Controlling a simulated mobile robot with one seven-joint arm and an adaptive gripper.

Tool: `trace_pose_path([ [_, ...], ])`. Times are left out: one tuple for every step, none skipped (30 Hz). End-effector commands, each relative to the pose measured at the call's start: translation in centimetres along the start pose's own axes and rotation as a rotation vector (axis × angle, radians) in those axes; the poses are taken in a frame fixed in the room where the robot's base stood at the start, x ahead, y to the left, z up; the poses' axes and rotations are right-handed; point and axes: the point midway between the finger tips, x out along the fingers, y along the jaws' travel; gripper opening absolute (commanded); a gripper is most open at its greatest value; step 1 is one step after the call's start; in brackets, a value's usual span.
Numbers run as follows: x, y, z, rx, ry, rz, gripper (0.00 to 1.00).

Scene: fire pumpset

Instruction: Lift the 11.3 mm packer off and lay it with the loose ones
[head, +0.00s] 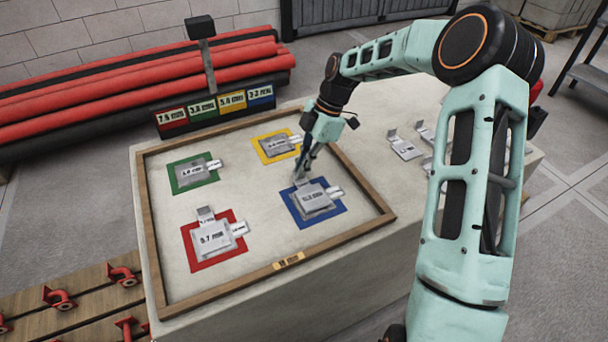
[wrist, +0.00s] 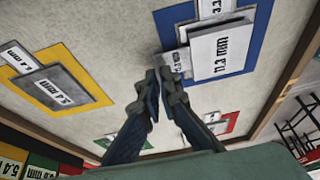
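The 11.3 mm packer (head: 315,198) is a grey metal plate lying over the blue square (head: 334,212) in the framed tray. In the wrist view its plate (wrist: 220,48) reads 11.3 mm, and a small labelled tab (wrist: 176,61) sticks out from its side. A tag reading 3.2 mm (wrist: 215,8) also shows by it. My gripper (head: 301,174) points down at the packer's raised tab, its fingertips (wrist: 161,78) close together beside that tab. Whether the tab is between them is hidden. The loose packers (head: 404,146) lie on the bench right of the tray, partly behind my arm.
Other packers lie on the green (head: 183,187), yellow (head: 262,156) and red (head: 200,262) squares. A wooden rim (head: 365,227) bounds the tray. A coloured thickness board (head: 216,107) stands behind it. Red pipes (head: 130,85) lie at the back left. Bare bench lies between rim and loose packers.

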Motion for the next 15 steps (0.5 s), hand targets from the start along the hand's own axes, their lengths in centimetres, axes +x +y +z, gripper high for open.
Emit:
trace_pose_path([
  [-0.5, 0.1, -0.2, 0.000, 0.000, 0.002, 0.00],
  [-0.8, 0.1, -0.3, 0.000, 0.000, 0.002, 0.00],
  [-1.2, 0.1, -0.5, 0.000, 0.000, 0.002, 0.00],
  [-1.7, 0.1, -0.7, 0.000, -0.001, 0.003, 0.00],
  [-2.2, 0.1, -0.8, 0.000, -0.001, 0.004, 0.00],
  [-2.9, 0.1, -1.2, 0.000, -0.001, 0.003, 0.00],
  [-3.1, -0.4, -1.5, 0.000, -0.001, 0.002, 0.00],
  [-3.5, -0.8, -1.8, 0.000, -0.002, 0.002, 0.00],
  [-4.0, -1.3, -2.2, 0.000, -0.003, 0.002, 0.00],
  [-4.5, -1.8, -2.6, 0.000, -0.004, 0.001, 0.00],
  [-5.0, -2.2, -3.1, 0.001, -0.003, 0.003, 0.00],
  [-5.7, -2.8, -3.7, 0.000, -0.003, 0.003, 0.00],
  [-6.2, -3.4, -4.2, 0.000, -0.005, 0.002, 0.00],
  [-6.8, -3.8, -4.6, 0.001, -0.005, 0.003, 0.00],
  [-7.4, -4.5, -5.3, 0.001, -0.004, 0.003, 0.00],
])
